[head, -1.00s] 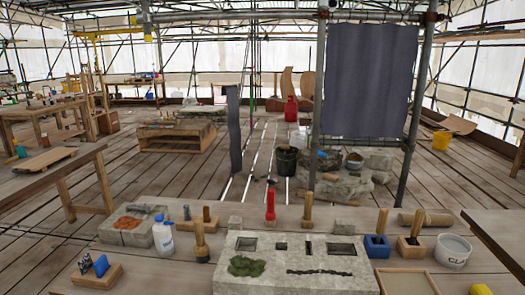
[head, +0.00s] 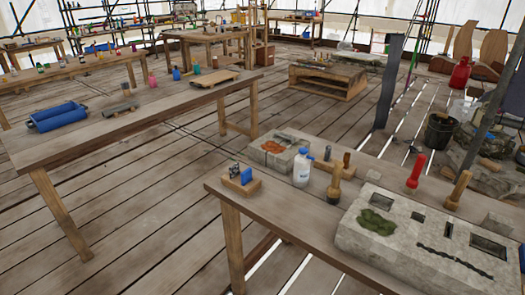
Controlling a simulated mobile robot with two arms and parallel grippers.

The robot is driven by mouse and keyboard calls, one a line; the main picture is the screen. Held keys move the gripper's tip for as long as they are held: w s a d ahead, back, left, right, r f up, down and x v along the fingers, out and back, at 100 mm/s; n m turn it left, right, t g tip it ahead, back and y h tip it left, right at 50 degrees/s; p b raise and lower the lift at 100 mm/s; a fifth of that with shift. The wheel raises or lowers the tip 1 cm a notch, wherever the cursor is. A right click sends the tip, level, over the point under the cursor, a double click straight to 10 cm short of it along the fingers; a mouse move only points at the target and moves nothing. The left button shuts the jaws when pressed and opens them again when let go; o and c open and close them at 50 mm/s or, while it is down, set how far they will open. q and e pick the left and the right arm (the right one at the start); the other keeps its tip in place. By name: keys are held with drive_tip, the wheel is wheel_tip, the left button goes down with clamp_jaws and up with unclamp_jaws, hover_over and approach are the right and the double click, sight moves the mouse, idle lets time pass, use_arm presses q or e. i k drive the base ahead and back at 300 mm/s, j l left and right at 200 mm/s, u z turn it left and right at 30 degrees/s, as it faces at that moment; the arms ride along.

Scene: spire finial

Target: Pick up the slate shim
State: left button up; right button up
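I cannot pick out the slate shim for certain. A small wooden holder (head: 240,186) at the near table's left end carries a thin dark grey piece (head: 234,170) and a blue piece (head: 247,176); the grey piece is too small to identify. A pale stone block (head: 420,238) with square sockets and a green moss patch (head: 376,222) lies on the same table. Neither of my grippers shows in the head view.
Another table (head: 150,125) with blue rolls (head: 57,116) stands at left. Plank floor (head: 130,225) lies clear between them.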

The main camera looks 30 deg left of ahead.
sight(235, 170)
drive_tip(key=u, duration=1.1)
drive_tip(key=i+j, duration=0.15)
drive_tip(key=j, duration=0.25)
drive_tip(key=i+j+z, duration=0.1)
drive_tip(key=j, duration=0.25)
drive_tip(key=i+j+z, duration=0.1)
drive_tip(key=j, duration=0.3)
drive_tip(key=i+j, duration=0.25)
drive_tip(key=j, duration=0.15)
